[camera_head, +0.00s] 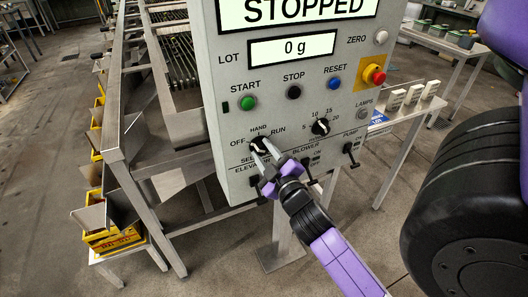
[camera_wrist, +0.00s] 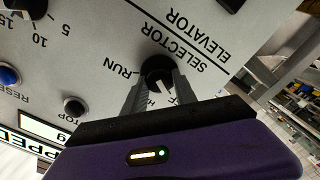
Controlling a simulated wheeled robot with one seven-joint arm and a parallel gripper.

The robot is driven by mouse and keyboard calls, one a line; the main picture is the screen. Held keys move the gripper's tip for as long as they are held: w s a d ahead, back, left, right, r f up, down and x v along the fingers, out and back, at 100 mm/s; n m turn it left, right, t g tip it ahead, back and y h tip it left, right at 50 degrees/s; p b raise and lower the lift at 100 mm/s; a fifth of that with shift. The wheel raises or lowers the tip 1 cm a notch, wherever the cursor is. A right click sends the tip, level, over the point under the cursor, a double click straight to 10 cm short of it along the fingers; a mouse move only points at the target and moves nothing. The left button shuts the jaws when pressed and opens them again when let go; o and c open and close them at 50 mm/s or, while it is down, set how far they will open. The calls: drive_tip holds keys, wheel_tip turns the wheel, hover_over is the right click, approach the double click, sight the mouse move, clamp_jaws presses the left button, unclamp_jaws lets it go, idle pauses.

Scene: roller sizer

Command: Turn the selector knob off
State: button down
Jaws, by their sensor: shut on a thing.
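The selector knob (camera_head: 258,146) is a black knob on the lower left of the grey control panel (camera_head: 222,140), with OFF, HAND and RUN printed around it. It also shows in the wrist view (camera_wrist: 158,72), near the word SELECTOR. My gripper (camera_head: 264,155) is shut on the knob, with one finger on each side of it. In the wrist view my gripper (camera_wrist: 158,85) hides part of the knob and part of the HAND and OFF lettering. I cannot tell for certain which mark the knob points to. The display (camera_head: 305,12) reads STOPPED.
A timer knob (camera_head: 320,126) and a blower/pump switch (camera_head: 350,150) sit right of the selector. Green start (camera_head: 247,102), black stop (camera_head: 294,92) and blue reset (camera_head: 334,84) buttons are above. A red emergency button (camera_head: 374,75) is at right. A metal frame (camera_head: 125,170) stands left.

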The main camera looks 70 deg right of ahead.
drive_tip(key=c, duration=1)
unclamp_jaws()
drive_tip(key=b+v, duration=0.2)
drive_tip(key=v, duration=0.5)
drive_tip(key=shift+s+a+b, duration=0.25)
drive_tip(key=shift+a+b, duration=0.05)
drive_tip(key=shift+b, duration=0.05)
